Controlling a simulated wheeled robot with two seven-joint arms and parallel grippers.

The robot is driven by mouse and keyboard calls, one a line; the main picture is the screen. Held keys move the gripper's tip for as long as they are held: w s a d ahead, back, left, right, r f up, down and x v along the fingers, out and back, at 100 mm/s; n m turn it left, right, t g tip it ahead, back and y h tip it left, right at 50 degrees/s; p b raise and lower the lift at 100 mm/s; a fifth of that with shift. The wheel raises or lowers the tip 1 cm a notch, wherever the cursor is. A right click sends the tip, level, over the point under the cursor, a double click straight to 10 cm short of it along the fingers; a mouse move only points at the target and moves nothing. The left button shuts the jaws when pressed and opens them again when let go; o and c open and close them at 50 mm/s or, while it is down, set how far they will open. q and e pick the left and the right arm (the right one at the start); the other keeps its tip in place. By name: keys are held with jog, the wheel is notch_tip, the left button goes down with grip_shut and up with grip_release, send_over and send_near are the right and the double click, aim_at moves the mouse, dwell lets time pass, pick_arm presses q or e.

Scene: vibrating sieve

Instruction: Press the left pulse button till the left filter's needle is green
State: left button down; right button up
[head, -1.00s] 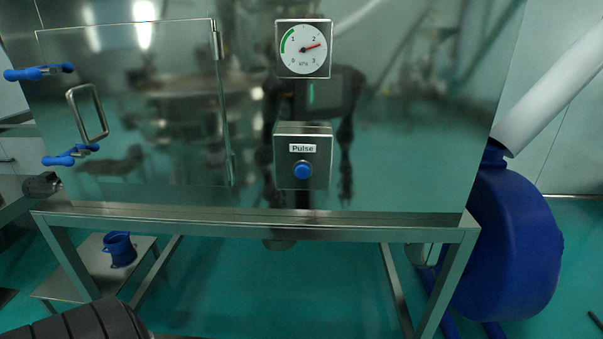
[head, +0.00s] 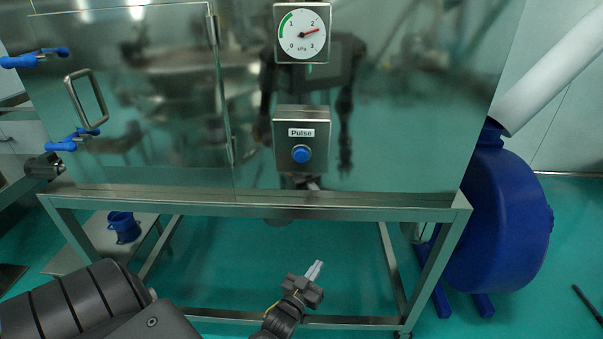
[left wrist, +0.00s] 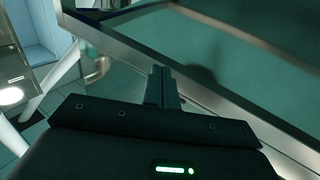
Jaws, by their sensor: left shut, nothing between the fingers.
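The blue pulse button (head: 301,153) sits on a steel box labelled "Pulse" (head: 301,132) on the front of the steel cabinet. Above it is a round gauge (head: 302,33) marked kPa. Its red needle points near 2, outside the green band at the left of the dial. My left gripper (head: 315,268) is shut and empty, below the button and in front of the stand. In the left wrist view its fingers (left wrist: 162,88) are together beside a steel frame bar. My right gripper is not in view.
The cabinet door (head: 130,105) with blue latches is at the left. A steel stand rail (head: 260,199) runs below the cabinet. A blue drum (head: 500,220) stands at the right, and a blue cup (head: 124,227) is on a low shelf. The space before the button is clear.

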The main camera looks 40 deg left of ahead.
aim_at(301, 156)
pick_arm(q)
jog(key=s+a+r+n+t+y+p, duration=0.1)
jog(key=s+r+n+t+y, duration=0.1)
jog(key=r, duration=1.3)
jog(key=s+a+r+n+t+y, duration=0.1)
jog(key=s+r+n+t+y, duration=0.1)
jog(key=r, duration=1.3)
jog(key=n+t+y, duration=0.1)
jog(key=t, duration=0.1)
jog(key=shift+s+a+r+t+y+p, duration=0.15)
jog(key=shift+s+a+t+y+p, duration=0.15)
jog(key=shift+a+t+p, duration=0.1)
jog(key=shift+w+a+b, duration=0.4)
jog(key=shift+w+a, duration=0.5)
jog(key=shift+w, duration=0.3)
jog(key=shift+w+a+b, duration=0.4)
jog(key=shift+w+a, duration=0.5)
jog(key=shift+w, duration=0.25)
jog(key=shift+w+a+b, duration=0.4)
jog(key=shift+w+a, duration=0.5)
jog(key=shift+w, duration=0.3)
jog(key=shift+w+a, duration=0.1)
jog(key=shift+w, duration=0.05)
jog(key=shift+w+a, duration=0.15)
